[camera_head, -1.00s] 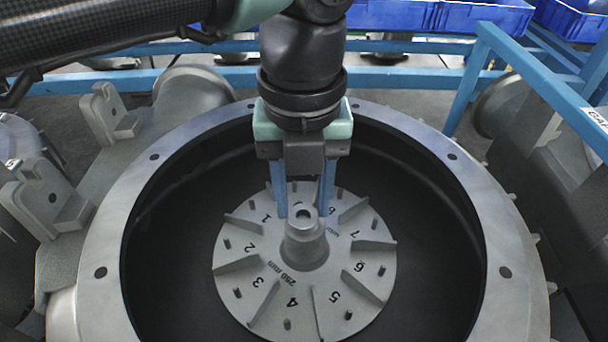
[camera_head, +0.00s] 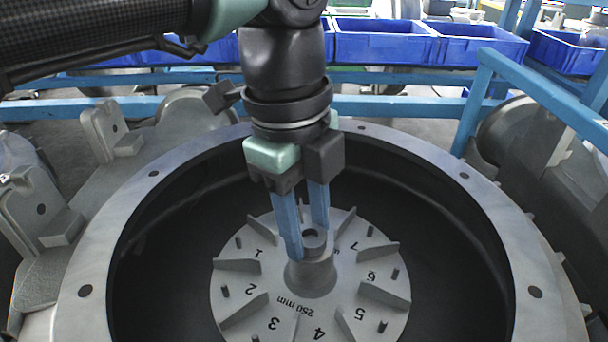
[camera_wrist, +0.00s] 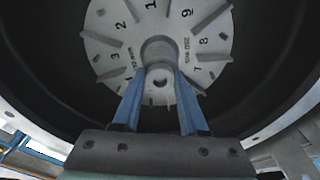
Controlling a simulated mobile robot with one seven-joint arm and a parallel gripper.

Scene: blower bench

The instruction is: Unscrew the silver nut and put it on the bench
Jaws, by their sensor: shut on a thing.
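The silver nut (camera_head: 313,236) is the small grey piece with a dark hole at the top of the hub (camera_head: 312,275), at the centre of the numbered impeller disc (camera_head: 230,265). It also shows in the wrist view (camera_wrist: 160,83), between the fingertips. My gripper (camera_head: 307,240) reaches down from above with its two blue fingers shut on the nut, one on each side. The near finger hides part of the nut's left side. The nut is at the hub top, and I cannot tell whether there is a gap beneath it.
A wide grey housing ring (camera_head: 110,255) with bolt holes surrounds the disc and my fingers, with a deep dark inside. Grey castings (camera_head: 40,205) stand at the left. A blue rail (camera_head: 540,95) and blue bins (camera_head: 480,45) are behind.

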